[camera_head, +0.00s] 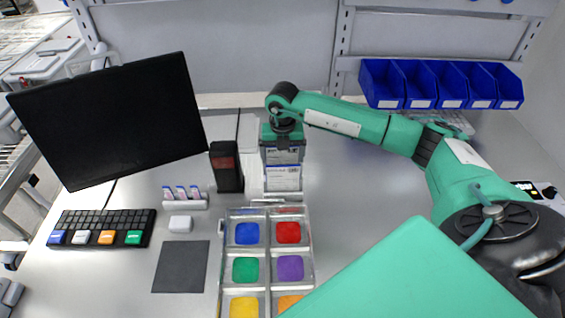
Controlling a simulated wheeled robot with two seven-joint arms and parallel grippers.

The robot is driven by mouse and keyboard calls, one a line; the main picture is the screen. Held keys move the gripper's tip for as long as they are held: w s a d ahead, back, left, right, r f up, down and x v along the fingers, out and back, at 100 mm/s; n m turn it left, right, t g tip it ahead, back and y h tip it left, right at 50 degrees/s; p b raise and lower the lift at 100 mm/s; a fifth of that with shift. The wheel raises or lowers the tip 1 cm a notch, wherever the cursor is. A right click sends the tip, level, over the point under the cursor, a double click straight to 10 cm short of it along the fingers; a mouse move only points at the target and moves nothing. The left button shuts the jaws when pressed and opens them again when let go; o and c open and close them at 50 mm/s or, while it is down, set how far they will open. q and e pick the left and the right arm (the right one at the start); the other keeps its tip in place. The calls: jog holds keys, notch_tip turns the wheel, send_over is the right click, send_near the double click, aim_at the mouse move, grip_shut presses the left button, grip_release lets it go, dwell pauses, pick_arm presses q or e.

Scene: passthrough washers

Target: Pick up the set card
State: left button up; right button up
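A white card with blue print (283,179), which looks like the set card, stands at the back middle of the table, behind the sorting tray. My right gripper (283,155) reaches in from the right and points down right at the card's upper part. The gripper body covers the card's top, and the fingertips are too small and hidden to show whether they touch or hold it. My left gripper is not in view.
A metal tray with coloured compartments (266,254) lies in front of the card. A black device (226,167) stands close left of it. A small rack of vials (185,198), a white box (180,224), a dark mat (181,267), a keyboard (102,228) and a monitor (112,120) are left. Blue bins (441,84) hang back right.

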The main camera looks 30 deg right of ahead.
jog(key=shift+c, duration=0.8)
jog(key=shift+r, duration=0.15)
jog(key=shift+r, duration=0.25)
notch_tip(320, 180, up, 19)
jog(key=b, duration=0.5)
jog(key=shift+r, duration=0.15)
